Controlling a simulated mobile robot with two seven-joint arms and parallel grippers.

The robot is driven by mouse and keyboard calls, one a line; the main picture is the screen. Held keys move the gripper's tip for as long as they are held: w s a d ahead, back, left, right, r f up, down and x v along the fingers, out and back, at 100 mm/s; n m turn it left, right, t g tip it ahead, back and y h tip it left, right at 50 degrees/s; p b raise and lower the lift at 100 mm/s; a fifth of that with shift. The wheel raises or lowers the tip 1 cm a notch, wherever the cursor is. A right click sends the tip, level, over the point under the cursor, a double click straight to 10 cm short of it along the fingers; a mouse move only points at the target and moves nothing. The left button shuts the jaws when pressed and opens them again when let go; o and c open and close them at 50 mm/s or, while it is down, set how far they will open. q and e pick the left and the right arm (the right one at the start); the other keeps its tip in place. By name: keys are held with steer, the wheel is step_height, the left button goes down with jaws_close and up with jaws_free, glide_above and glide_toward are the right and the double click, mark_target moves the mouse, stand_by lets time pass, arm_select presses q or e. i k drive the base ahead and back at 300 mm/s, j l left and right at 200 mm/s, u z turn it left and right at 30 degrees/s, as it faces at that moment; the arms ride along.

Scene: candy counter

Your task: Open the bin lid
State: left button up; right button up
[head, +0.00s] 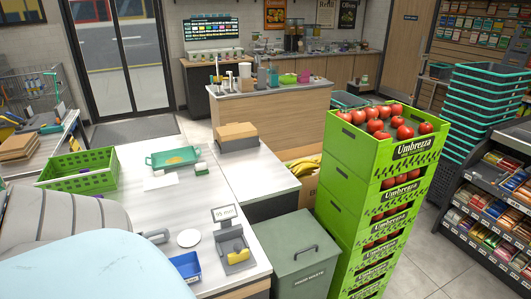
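A grey-green bin (307,279) stands on the floor at the right end of the near counter. Its flat lid (292,236) lies shut on top. A dark bar handle (305,253) sits on the lid. The label on the bin's front is too small to read surely. The inside of the bin is hidden. Neither of my grippers shows in the head view.
Stacked green crates (345,211) with tomatoes stand close right of the bin. The near counter (172,205) left of it holds a small scale (235,252), a blue tray (186,266) and a green tray (172,158). Bananas (302,166) lie behind the bin.

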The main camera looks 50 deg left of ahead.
mark_target(293, 242)
steer(key=u, duration=1.4)
